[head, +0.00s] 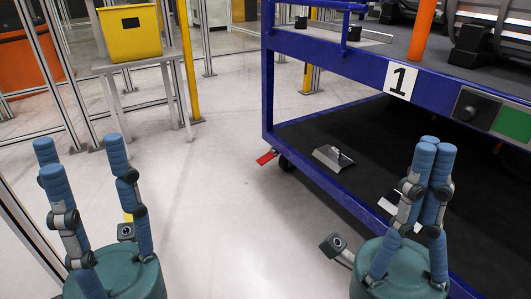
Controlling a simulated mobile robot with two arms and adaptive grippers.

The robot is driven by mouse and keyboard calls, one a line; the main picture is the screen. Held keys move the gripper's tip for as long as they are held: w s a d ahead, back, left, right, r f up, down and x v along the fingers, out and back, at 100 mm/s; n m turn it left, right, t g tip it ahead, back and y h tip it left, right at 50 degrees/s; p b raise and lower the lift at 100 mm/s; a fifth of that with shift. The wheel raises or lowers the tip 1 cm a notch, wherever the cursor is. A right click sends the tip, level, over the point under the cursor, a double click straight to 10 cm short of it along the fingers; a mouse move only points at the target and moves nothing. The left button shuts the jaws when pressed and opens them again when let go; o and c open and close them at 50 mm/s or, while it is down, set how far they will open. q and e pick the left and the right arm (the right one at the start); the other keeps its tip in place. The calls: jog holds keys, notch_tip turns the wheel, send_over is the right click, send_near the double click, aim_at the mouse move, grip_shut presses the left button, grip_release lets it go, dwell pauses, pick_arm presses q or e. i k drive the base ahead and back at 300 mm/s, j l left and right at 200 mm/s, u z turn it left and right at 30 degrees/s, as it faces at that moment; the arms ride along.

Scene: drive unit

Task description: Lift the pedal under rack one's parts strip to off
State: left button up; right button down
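Rack one is a blue frame with a "1" label (401,80) on its front beam. A small red pedal (266,157) sticks out at the black caster (286,163) below the rack's near left corner, low over the floor. It is too small to tell its exact tilt. My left gripper (80,158) is open and empty, its blue fingers spread, well left of the pedal and nearer the camera. My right gripper (434,146) has its fingertips together with nothing seen between them. It is in front of the rack, right of the pedal and apart from it.
The rack's dark lower shelf (310,135) carries a metal piece (333,157). An orange post (422,30) stands on the upper deck. A yellow bin (130,33) stands on a grey table (175,57) at back left. The pale floor (225,190) between my grippers is clear.

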aim_at(268, 156)
jog(key=i+j, duration=0.35)
jog(key=i, duration=0.25)
jog(key=i+j+z, duration=0.15)
jog(key=i+j, duration=0.2)
jog(key=i, duration=0.25)
jog(key=i+j, duration=0.4)
jog(key=i, duration=0.2)
jog(key=i+j+z, duration=0.1)
jog(key=i+j, duration=0.3)
jog(key=i, duration=0.2)
